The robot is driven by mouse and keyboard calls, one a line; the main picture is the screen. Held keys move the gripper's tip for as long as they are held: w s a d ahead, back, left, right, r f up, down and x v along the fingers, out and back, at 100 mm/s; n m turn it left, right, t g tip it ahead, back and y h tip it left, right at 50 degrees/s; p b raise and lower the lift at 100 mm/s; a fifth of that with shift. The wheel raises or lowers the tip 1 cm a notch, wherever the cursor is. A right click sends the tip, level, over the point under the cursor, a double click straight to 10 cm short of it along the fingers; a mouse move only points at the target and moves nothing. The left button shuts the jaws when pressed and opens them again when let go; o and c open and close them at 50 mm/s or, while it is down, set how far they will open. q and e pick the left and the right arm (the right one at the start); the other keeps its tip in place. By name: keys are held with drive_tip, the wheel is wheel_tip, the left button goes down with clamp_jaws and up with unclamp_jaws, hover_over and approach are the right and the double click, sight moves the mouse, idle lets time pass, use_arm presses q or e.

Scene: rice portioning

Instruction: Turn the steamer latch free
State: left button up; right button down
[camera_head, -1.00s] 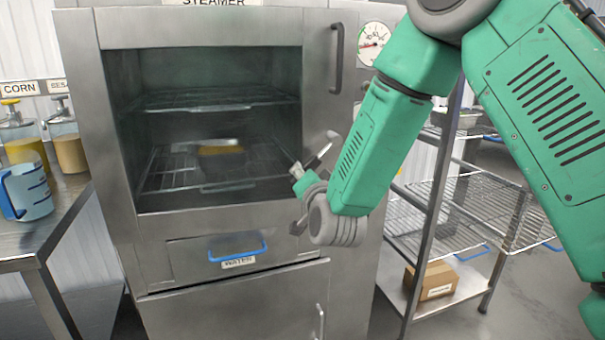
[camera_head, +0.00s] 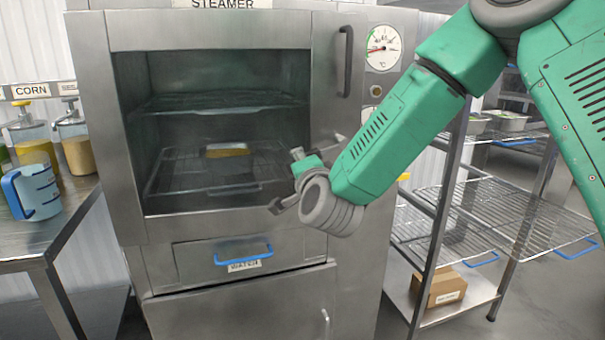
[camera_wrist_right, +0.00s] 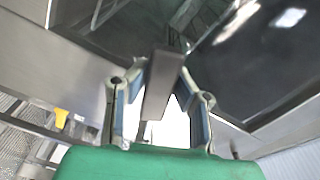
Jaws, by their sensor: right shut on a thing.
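The steamer (camera_head: 215,30) stands ahead with its glazed door shut. The dark bar of the latch (camera_wrist_right: 158,85) lies between the fingers of my right gripper in the right wrist view. My right gripper (camera_head: 284,182) is at the right edge of the door window in the head view, shut on the latch. The wrist hides most of the latch there, so its exact angle cannot be told. My left gripper is not in view.
A vertical door handle (camera_head: 346,62) and a dial gauge (camera_head: 383,47) are above my right wrist. A water drawer (camera_head: 222,262) is below the window. A wire rack (camera_head: 480,215) stands at right. A table with a blue-handled jug (camera_head: 40,192) is at left.

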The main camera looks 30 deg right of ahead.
sight(298, 142)
drive_tip(key=shift+w+r+m+b, duration=0.1)
drive_tip(key=shift+r+m+b, duration=0.25)
drive_tip(key=shift+r+m, duration=1.7)
drive_tip(key=shift+f+m, duration=0.15)
drive_tip(key=shift+m, duration=0.1)
drive_tip(key=c, duration=1.3)
unclamp_jaws()
drive_tip(key=shift+d+f, duration=0.15)
drive_tip(key=shift+d, duration=0.2)
drive_tip(key=shift+s+a, duration=0.35)
drive_tip(key=shift+s, duration=0.05)
drive_tip(key=v, duration=1.1)
drive_tip(key=shift+s+d, duration=0.2)
drive_tip(key=shift+d, duration=0.1)
